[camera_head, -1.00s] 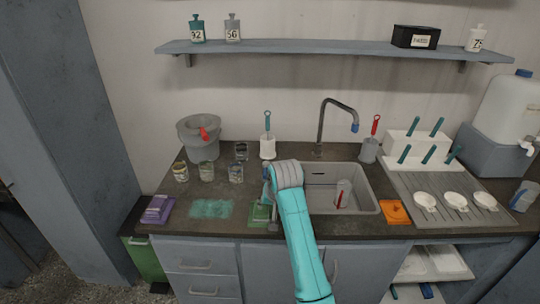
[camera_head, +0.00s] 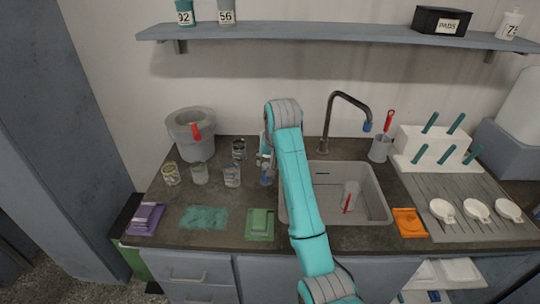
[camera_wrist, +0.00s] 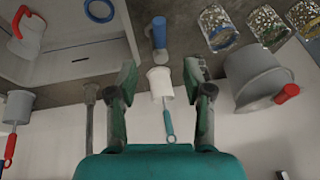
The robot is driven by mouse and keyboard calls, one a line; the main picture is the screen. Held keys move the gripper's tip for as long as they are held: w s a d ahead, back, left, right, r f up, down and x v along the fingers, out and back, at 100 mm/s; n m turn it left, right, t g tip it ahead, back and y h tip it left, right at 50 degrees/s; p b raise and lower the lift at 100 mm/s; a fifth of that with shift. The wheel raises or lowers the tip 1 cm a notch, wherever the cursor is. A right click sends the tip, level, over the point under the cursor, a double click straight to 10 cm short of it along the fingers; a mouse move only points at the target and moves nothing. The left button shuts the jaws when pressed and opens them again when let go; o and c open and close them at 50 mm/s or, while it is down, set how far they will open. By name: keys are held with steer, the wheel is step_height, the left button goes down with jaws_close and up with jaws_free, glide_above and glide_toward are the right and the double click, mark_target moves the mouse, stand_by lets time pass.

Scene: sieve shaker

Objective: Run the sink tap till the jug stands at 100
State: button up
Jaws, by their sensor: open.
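The jug (camera_head: 352,188), pale with a red handle, stands in the right part of the sink (camera_head: 300,212). It also shows in the wrist view (camera_wrist: 22,42); its level cannot be read. The dark tap (camera_head: 328,125) rises behind the sink, its spout ending in a blue tip above the basin's right side. A grey, blue-topped upright piece (camera_wrist: 158,36) stands on the counter beside the sink; I cannot tell whether it works the tap. My gripper (camera_wrist: 160,68) is open, its fingers apart with that piece beyond them. My arm partly hides the gripper in the head view.
A white pot with a teal-handled brush (camera_wrist: 160,84) stands behind the gap between my fingers. Glass jars (camera_head: 232,175) and a grey bucket (camera_head: 192,135) are to the left. A grey cup with a red brush (camera_head: 380,149) stands right of the tap.

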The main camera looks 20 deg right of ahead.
steer(key=x, duration=1)
steer(key=shift+f, duration=0.25)
jaws_close()
